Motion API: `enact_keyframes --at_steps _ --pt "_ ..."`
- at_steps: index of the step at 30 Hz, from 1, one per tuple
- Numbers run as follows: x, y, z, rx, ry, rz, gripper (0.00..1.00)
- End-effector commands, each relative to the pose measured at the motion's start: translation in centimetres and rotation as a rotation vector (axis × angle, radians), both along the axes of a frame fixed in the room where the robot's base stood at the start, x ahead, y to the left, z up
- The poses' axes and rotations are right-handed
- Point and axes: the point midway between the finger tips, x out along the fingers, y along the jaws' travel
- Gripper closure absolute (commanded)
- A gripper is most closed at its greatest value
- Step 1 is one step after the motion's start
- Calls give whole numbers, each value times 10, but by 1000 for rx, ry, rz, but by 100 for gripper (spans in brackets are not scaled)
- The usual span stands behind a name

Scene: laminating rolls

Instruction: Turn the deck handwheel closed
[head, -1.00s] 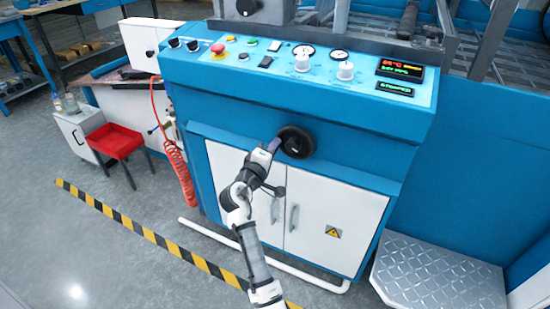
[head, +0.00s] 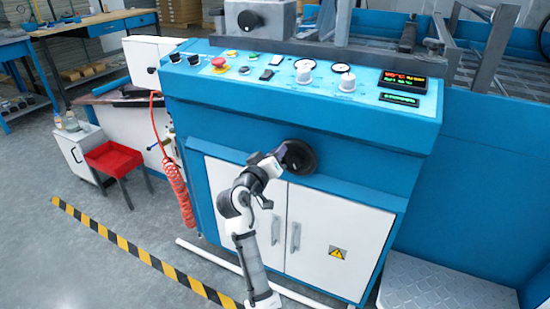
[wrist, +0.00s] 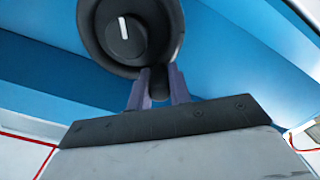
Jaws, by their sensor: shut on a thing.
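The black round handwheel (head: 304,159) is mounted on the blue front of the machine, above the white cabinet doors. In the wrist view the handwheel (wrist: 90,28) fills the top middle, with a white line upright on its hub. My gripper (head: 283,151) reaches it from the lower left. In the wrist view the two purple-grey fingers of my gripper (wrist: 158,80) are shut on a dark part at the wheel's lower edge. Whether that part is the rim or a handle is hard to tell. The fingers hide part of it.
The control panel (head: 262,92) with knobs, gauges and a red button lies above the handwheel. A metal step plate (head: 440,290) is at the lower right.

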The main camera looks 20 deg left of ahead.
Motion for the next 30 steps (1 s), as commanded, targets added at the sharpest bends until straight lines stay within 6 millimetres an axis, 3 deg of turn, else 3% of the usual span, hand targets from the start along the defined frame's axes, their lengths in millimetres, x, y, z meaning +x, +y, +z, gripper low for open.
enact_keyframes --at_steps 16,17,21,30 --pt "1 -2 2 27 -3 -2 100" --pt "1 -2 2 27 -3 -2 79" --pt "1 -2 2 26 -2 -2 61" --pt "0 -1 2 26 -1 -1 59"
